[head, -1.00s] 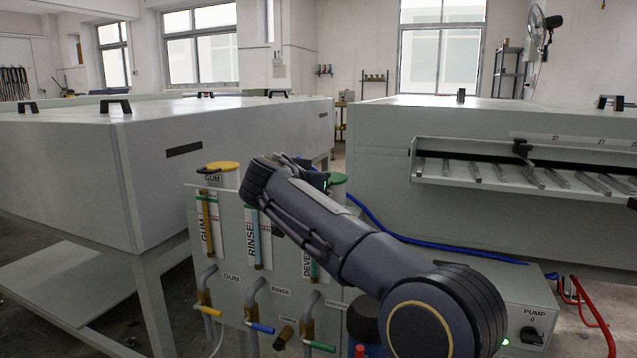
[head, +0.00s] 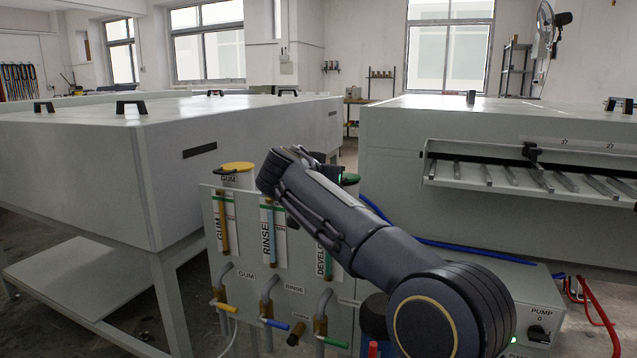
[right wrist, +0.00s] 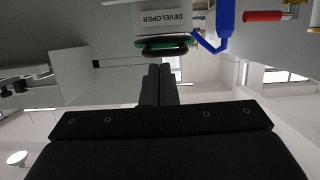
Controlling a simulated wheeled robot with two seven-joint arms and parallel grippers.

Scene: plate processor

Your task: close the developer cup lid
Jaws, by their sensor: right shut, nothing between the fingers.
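The developer cup's green lid (head: 350,179) shows at the right end of the cup row in the head view, mostly behind my right arm. In the right wrist view the cup (right wrist: 163,20) with its DEVELOPER label appears upside down. Its dark rim and green lid edge (right wrist: 172,47) lie just beyond my fingertips. I cannot tell how far the lid is open. My right gripper (right wrist: 160,68) is shut and empty, its tips close to the rim; contact is unclear. My left gripper is not in view.
The yellow-lidded gum cup (head: 238,167) stands at the left of the row. The panel (head: 286,245) below carries labelled tubes and taps with coloured handles. Large grey machines stand left (head: 100,190) and right (head: 480,225). A blue hose (head: 480,246) runs behind my arm.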

